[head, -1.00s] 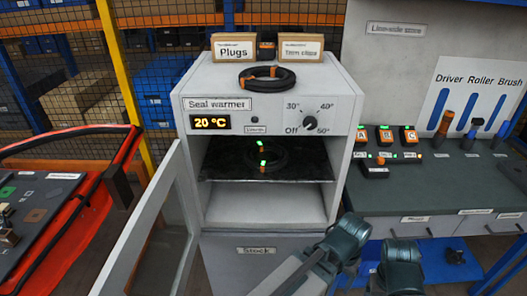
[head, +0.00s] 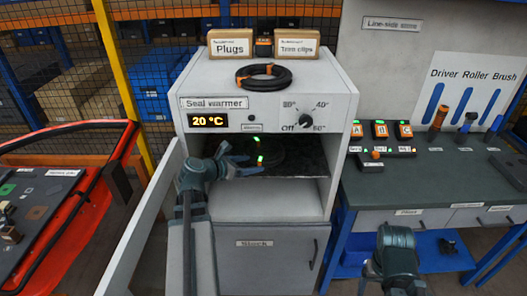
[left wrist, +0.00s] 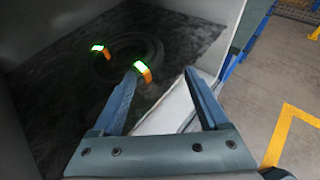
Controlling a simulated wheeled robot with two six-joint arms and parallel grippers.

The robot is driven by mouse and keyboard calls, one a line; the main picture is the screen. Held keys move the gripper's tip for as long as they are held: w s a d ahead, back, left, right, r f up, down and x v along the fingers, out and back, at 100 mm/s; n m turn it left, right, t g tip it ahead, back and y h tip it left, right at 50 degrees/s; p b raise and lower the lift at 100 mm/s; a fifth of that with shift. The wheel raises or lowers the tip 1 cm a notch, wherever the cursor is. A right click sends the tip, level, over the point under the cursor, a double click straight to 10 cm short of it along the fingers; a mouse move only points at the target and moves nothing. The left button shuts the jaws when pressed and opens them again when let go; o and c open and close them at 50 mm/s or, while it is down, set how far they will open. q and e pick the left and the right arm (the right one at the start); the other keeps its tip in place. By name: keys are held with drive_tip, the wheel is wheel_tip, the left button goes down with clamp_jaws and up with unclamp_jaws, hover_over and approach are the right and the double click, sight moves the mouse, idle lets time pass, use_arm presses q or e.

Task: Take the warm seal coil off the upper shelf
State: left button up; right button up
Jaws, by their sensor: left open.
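The coil on the upper shelf (head: 305,170) is a dark ring (head: 278,158) lying flat, with two orange tags that glow green. It shows dimly against the dark shelf, and again in the left wrist view (left wrist: 128,45). My left gripper (head: 240,158) is at the left of the warmer's opening, open and empty. In the left wrist view its fingers (left wrist: 162,75) point toward the coil, and the left fingertip overlaps the nearer tag; contact cannot be told. My right wrist (head: 396,252) is low at the right, its fingers not distinguishable.
The seal warmer (head: 215,75) reads 20 °C; its door (head: 145,225) stands open at the left. A second coil (head: 264,77) lies on top, before the Plugs (head: 231,43) and Trim clips boxes (head: 297,42). A red-railed cart (head: 95,190) is left, a bench (head: 430,180) right.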

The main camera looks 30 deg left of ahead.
use_arm(q)
drive_tip(key=a, duration=0.1)
drive_tip(key=b, duration=0.3)
approach(274, 158)
drive_tip(key=w, duration=0.1)
drive_tip(key=w+f, duration=0.1)
drive_tip(key=w, duration=0.1)
drive_tip(key=shift+d+f+n, duration=0.2)
drive_tip(key=shift+d+n, duration=0.05)
drive_tip(key=shift+n, duration=0.05)
drive_tip(key=shift+w+d+f, duration=0.1)
drive_tip(key=shift+w+d, duration=0.1)
drive_tip(key=shift+w, duration=0.2)
drive_tip(key=b+x, duration=0.2)
drive_tip(key=x, duration=0.3)
drive_tip(key=shift+w+f, duration=0.1)
drive_tip(key=shift+w, duration=0.2)
drive_tip(key=shift+s+d, duration=0.15)
clamp_jaws()
